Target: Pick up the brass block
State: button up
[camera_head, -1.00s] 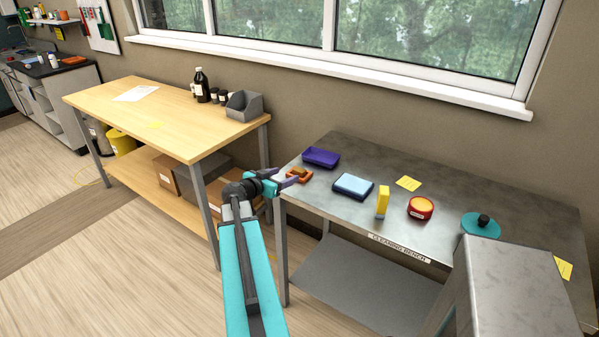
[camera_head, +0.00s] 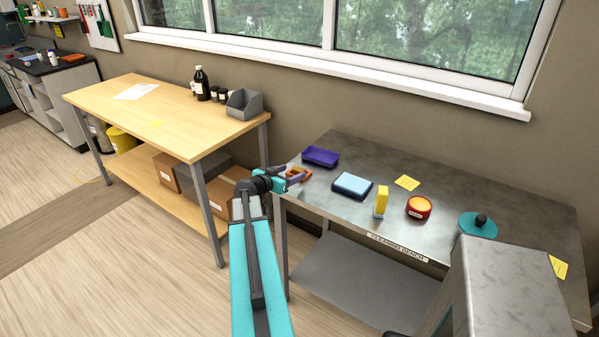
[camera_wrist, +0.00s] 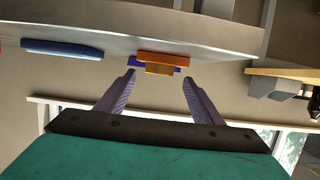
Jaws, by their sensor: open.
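The brass block (camera_wrist: 158,70) shows in the wrist view as a small golden-brown piece, between the fingertips in the picture and ahead of them. It adjoins an orange piece (camera_wrist: 163,57); the wrist picture looks upside down, so the block appears to be on or above it. In the head view the orange piece (camera_head: 302,175) is at the left end of the metal bench, partly hidden by my gripper (camera_head: 300,177), and the block is hard to make out. My gripper (camera_wrist: 159,74) is open, with nothing between its fingers that I can see held.
A purple tray (camera_head: 321,156) lies just behind. A wooden table (camera_head: 180,115) is left.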

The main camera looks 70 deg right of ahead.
aim_at(299, 169)
jog(key=shift+s+d+p, duration=0.3)
jog(key=shift+d+p, duration=0.25)
jog(key=shift+d, duration=0.25)
jog(key=shift+p+x, duration=0.45)
jog(key=shift+x, duration=0.7)
jog(key=shift+f, duration=0.15)
jog(key=shift+c, duration=0.2)
jog(key=c, duration=1.5)
